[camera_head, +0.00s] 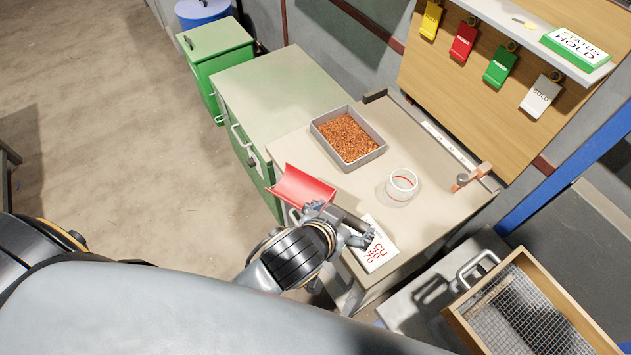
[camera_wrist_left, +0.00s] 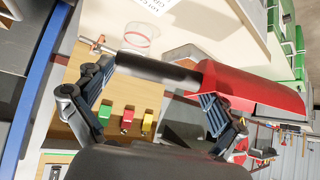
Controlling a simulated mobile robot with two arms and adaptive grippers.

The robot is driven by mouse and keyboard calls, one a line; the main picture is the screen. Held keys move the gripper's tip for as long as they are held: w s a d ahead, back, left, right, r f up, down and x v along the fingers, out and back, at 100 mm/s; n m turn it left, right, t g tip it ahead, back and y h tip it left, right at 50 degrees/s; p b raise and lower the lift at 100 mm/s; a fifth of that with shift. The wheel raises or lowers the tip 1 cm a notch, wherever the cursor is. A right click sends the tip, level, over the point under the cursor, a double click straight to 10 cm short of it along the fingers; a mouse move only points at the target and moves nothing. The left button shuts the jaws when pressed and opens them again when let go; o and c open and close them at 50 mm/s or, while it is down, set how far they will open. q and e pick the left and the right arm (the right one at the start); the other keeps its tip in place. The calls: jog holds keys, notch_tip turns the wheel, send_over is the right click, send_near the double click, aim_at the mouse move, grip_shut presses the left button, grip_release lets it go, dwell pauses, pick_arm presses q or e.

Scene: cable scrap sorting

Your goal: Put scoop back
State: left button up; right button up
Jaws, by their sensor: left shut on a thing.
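A red scoop (camera_head: 302,188) with a dark handle is held in my left gripper (camera_head: 340,223) over the front left edge of the work table. In the left wrist view, the red scoop (camera_wrist_left: 252,88) extends to the right and its black handle (camera_wrist_left: 158,69) lies across between the fingers of my left gripper (camera_wrist_left: 150,100). The left gripper is shut on the scoop. A grey tray (camera_head: 319,128) full of copper-coloured granules sits behind it on the table. My right gripper is not in view.
A clear cup with a red line (camera_head: 402,185) and a white card marked CU (camera_head: 377,246) are on the table (camera_head: 292,143). Coloured tags hang on the board (camera_head: 460,90) behind. A framed sieve (camera_head: 463,328) stands at the lower right. A green cabinet (camera_head: 245,160) adjoins the table.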

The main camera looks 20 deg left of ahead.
pick_arm(q)
jog(key=shift+s+d+f, duration=0.2)
jog(key=shift+d+f, duration=0.1)
jog(key=shift+f, duration=0.1)
jog(key=shift+w+f+m, duration=0.3)
jog(key=shift+w, duration=0.25)
jog(key=w+f, duration=0.3)
jog(key=w, duration=0.1)
jog(key=w+a+f+p, duration=0.1)
jog(key=w+f, duration=0.1)
jog(key=w, duration=0.2)
jog(key=w+a+f, duration=0.1)
jog(key=w+f, duration=0.2)
jog(key=w, duration=0.1)
jog(key=shift+w+a+f+p, duration=0.1)
jog(key=shift+a+f+p, duration=0.05)
jog(key=shift+f+p, duration=0.2)
jog(key=shift+w+f, duration=0.15)
jog(key=f, duration=0.3)
jog(key=shift+w+p, duration=0.2)
jog(key=shift+p, duration=0.15)
jog(key=shift+f, duration=0.3)
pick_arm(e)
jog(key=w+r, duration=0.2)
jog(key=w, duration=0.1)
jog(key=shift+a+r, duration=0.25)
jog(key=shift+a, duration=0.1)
